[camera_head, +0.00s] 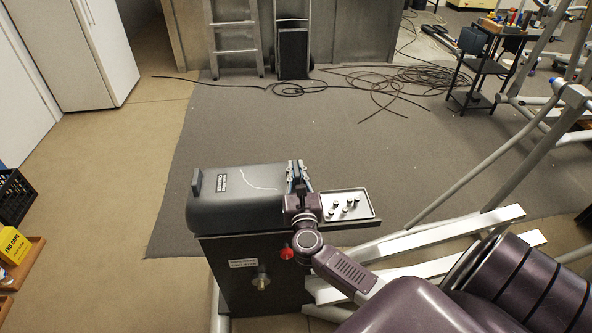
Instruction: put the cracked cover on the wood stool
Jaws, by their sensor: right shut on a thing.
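The cracked cover (235,200) is a dark grey rounded box with a pale crack line and a small label on top. It sits on top of a dark machine housing (235,275). A tab-like handle stands at its left end. My right gripper (298,175) is shut at the cover's right end, and the fingers hide what they grip there. My left gripper is not in view. I cannot make out a wood stool in this view.
A small tray of screws (368,211) lies right of the cover. The housing has a red knob (286,253). White rails (440,235) run to the right. Cables (400,80) lie on the far mat. Wooden trays with a yellow box (12,245) are at left. Floor between is clear.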

